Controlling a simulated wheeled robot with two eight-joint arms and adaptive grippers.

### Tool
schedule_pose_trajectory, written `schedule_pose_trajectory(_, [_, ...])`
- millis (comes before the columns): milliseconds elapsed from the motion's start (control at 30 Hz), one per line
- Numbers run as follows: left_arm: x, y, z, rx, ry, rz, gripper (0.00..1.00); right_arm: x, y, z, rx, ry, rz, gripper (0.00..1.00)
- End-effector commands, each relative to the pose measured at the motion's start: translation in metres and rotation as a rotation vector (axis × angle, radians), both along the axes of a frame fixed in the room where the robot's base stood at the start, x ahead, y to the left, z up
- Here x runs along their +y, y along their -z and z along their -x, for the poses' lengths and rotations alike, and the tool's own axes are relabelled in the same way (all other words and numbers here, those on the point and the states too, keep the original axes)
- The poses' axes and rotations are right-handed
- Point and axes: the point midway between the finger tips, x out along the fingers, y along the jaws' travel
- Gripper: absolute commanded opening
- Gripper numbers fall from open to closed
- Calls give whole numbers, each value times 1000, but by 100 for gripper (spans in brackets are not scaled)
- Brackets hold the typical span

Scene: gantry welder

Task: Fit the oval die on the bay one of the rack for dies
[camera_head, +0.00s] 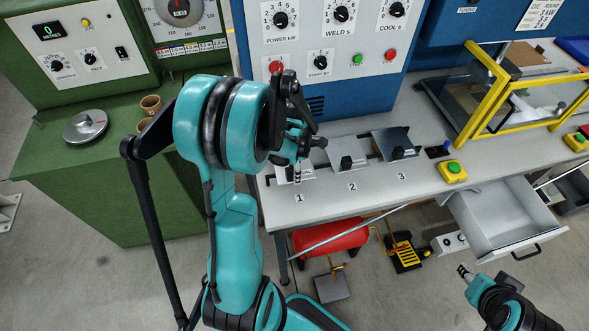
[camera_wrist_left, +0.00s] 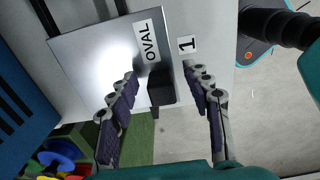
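The oval die is a grey metal plate with an OVAL label and a black block handle; it fills the middle of the left wrist view (camera_wrist_left: 95,62). In the head view the die (camera_head: 308,173) is partly hidden by my left gripper (camera_head: 297,172). It lies at bay one of the rack, by the label 1 (camera_head: 299,198). Whether it is fully seated I cannot tell. My left gripper's fingers (camera_wrist_left: 165,90) are on both sides of the handle, with gaps visible, so it looks open. My right gripper (camera_head: 465,272) is low at the right, away from the bench; its opening is unclear.
Bays two and three hold dies with black handles (camera_head: 347,162) (camera_head: 398,152). A yellow-framed guard (camera_head: 490,90) and a green button box (camera_head: 452,171) stand to the right. An open drawer (camera_head: 505,222) juts out from the bench. A blue control cabinet stands behind.

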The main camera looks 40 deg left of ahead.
Motion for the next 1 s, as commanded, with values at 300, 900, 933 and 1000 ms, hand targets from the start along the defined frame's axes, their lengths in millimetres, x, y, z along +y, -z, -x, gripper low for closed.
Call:
schedule_pose_trajectory(300, [0, -15, 0, 0, 0, 0, 49, 0, 0, 0, 0, 0, 0, 40])
schedule_pose_trajectory(900, [-1, -117, 1, 0, 0, 0, 49, 0, 0, 0, 0, 0, 0, 40])
schedule_pose_trajectory(933, [-1, -119, 1, 0, 0, 0, 49, 0, 0, 0, 0, 0, 0, 40])
schedule_pose_trajectory(1000, [-1, -120, 1, 0, 0, 0, 49, 0, 0, 0, 0, 0, 0, 40])
